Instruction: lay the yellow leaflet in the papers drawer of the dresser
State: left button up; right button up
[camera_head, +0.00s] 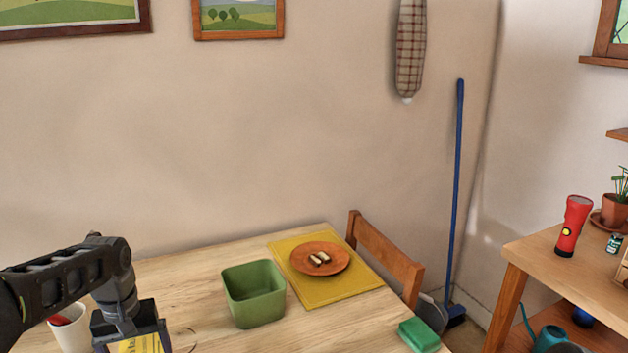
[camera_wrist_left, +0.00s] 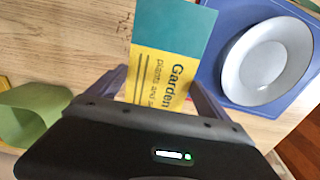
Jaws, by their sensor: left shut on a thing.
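The yellow leaflet (camera_wrist_left: 160,68) has a teal band at one end and the word "Garden" printed on it. My left gripper (camera_head: 133,338) is shut on it, and the leaflet sticks out between the fingers in the left wrist view. In the head view only a small yellow part of the leaflet (camera_head: 141,345) shows at the bottom edge, above the wooden table (camera_head: 190,273). I see no papers drawer in either view. My right gripper is not in view.
On the table are a green bin (camera_head: 254,296), a yellow mat (camera_head: 327,290) with an orange plate (camera_head: 320,260), a white cup (camera_head: 72,335) and a green sponge (camera_head: 419,335). A chair (camera_head: 385,256) stands behind. A grey plate (camera_wrist_left: 266,58) lies on a blue mat (camera_wrist_left: 219,12).

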pick_arm(q)
jog(key=shift+m, duration=0.7)
jog(key=w+d, duration=0.1)
jog(key=w+d+f, duration=0.1)
jog(key=w+d, duration=0.1)
jog(key=shift+f+p, duration=0.25)
jog(key=shift+p, duration=0.1)
jog(key=w+d+f+m+p, duration=0.1)
jog(key=w+d+m+p, duration=0.1)
jog(key=d, duration=1.4)
jog(key=shift+w+d+f+m, duration=0.15)
jog(key=shift+w+m, duration=0.3)
jog(key=shift+m, duration=0.75)
